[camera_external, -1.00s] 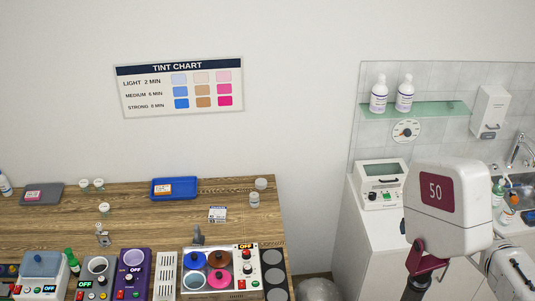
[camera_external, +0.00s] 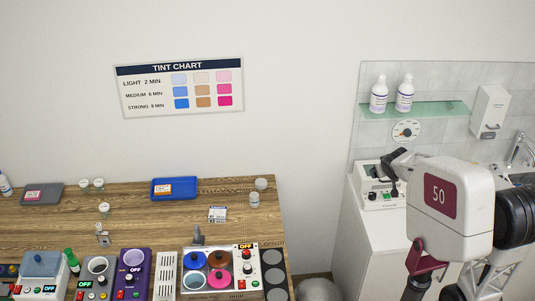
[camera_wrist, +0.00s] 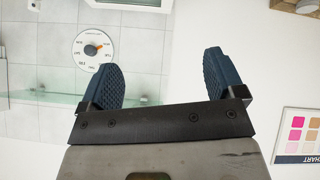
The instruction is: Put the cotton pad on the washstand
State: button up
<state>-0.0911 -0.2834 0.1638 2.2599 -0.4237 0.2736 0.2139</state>
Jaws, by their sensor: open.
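I cannot pick out a cotton pad for certain in either view. The washstand (camera_external: 362,240) is the white cabinet at the right of the outside view. Its basin side is mostly hidden behind my arm. My gripper (camera_external: 388,178) is seen in front of the white device on the cabinet's left part. In the wrist view my gripper (camera_wrist: 166,82) shows two blue ridged fingers set wide apart, with nothing between them.
A white device (camera_external: 377,198) stands on the cabinet. Above it are a glass shelf (camera_external: 440,108) with two bottles, a dial (camera_external: 406,131) and a wall dispenser (camera_external: 490,112). A wooden table (camera_external: 140,228) at left holds a blue tray (camera_external: 174,188), jars and several devices.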

jog(key=w+a+f+n+t+y, duration=0.1)
jog(key=w+a+f+n+y, duration=0.2)
jog(key=w+a, duration=0.6)
jog(key=w+a+f+n+t+y, duration=0.2)
jog(key=w+a+f+n+y, duration=0.15)
jog(key=w+a, duration=0.65)
jog(key=w+a+f+n+g+y, duration=0.2)
jog(key=w+a+f+n+y, duration=0.1)
jog(key=w+a+f+y, duration=0.35)
jog(key=n+g+y, duration=0.3)
jog(key=n+g, duration=0.1)
jog(key=g, duration=0.3)
send_near(263, 182)
jog(key=a, duration=0.3)
jog(key=shift+w+f+m, duration=0.1)
jog(key=shift+f+m, duration=0.15)
jog(key=shift+f, duration=0.15)
jog(key=shift+a, duration=0.1)
jog(key=shift+x, duration=1.25)
jog(key=shift+w+a, duration=0.1)
